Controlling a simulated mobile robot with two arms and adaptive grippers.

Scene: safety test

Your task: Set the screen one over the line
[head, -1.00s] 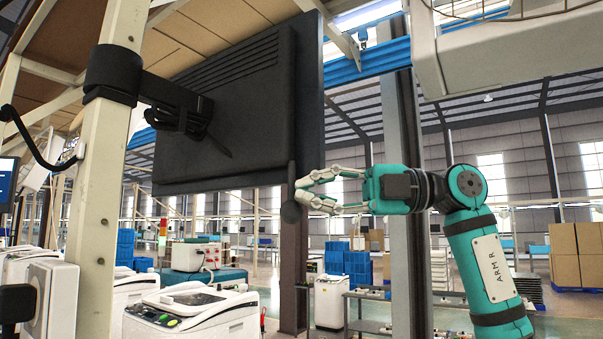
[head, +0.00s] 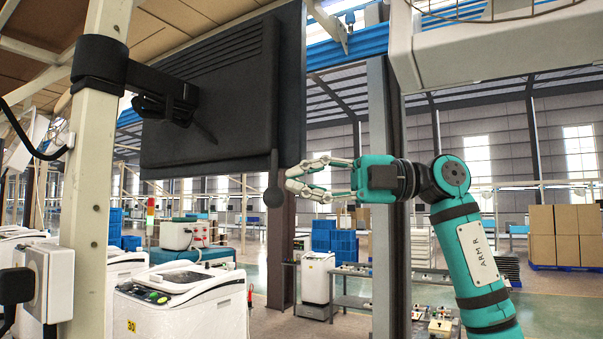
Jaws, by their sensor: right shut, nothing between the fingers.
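The screen (head: 215,105) is a large black monitor seen from behind, in the upper left of the head view. A black bracket arm (head: 165,92) holds it to a pale post (head: 99,150); its display side is hidden. A short black lever with a ball end (head: 273,196) hangs at its lower right edge. I cannot tell the gap in depth. My left gripper is out of view. I cannot make out which line is meant.
White machines (head: 180,300) stand below the screen. A dark column (head: 282,245) stands behind the lever, and a grey column (head: 382,260) behind my right arm. A beige overhead housing (head: 480,45) hangs above that arm. Cardboard boxes (head: 565,235) are stacked far right.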

